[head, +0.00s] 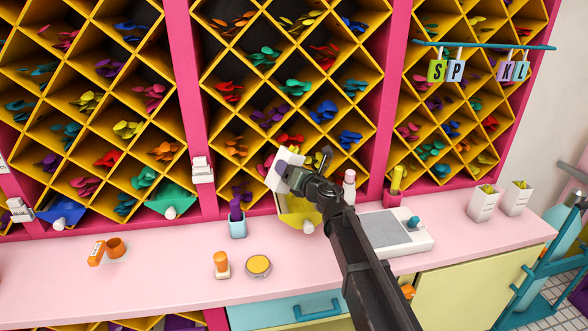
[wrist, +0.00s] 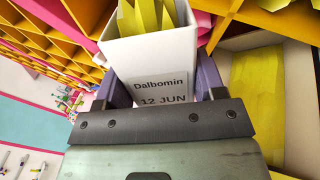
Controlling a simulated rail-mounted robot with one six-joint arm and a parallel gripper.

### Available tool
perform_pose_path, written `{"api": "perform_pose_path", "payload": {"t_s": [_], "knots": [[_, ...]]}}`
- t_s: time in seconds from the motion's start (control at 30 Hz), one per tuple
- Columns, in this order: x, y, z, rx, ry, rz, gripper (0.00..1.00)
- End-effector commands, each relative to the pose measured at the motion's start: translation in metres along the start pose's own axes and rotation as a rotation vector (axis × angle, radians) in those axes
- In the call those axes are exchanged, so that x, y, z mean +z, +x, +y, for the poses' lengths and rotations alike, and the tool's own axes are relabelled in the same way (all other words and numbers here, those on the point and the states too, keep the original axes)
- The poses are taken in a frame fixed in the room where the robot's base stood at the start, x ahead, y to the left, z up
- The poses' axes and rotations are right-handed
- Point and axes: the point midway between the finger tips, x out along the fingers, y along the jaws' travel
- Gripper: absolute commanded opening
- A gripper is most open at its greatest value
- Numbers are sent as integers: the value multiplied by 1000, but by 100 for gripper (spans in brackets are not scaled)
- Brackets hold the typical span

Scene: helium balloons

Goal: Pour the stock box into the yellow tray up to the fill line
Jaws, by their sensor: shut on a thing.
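My gripper (head: 288,174) is shut on the white stock box (head: 272,181), which appears tilted in the head view. In the wrist view the purple fingers of my gripper (wrist: 163,84) hold both sides of the box (wrist: 145,54). Its label reads "Dalbomin 12 JUN". Yellow balloons (wrist: 145,17) stick out of its open top. The yellow tray (head: 300,213) is at the foot of the middle rack, just below the box and apart from it. My arm hides part of the tray. Its fill line cannot be made out.
A purple-filled cup (head: 237,226) stands left of the tray. A pink-white bottle (head: 348,186) and a scale (head: 397,231) are to the right. Two white boxes (head: 483,204) (head: 517,198) stand farther right. An orange stamp-like item (head: 221,265) and round tin (head: 258,266) are in front.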

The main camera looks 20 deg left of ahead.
Motion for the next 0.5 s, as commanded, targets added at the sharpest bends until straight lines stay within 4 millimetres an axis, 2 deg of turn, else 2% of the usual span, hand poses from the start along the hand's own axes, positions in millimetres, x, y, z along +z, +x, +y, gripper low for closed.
{"api": "perform_pose_path", "payload": {"t_s": [0.2, 0.5], "knots": [[-13, 0, -1, -1, 325, -1, 4], [-25, 0, -8, -2, 627, -2, 4]]}}
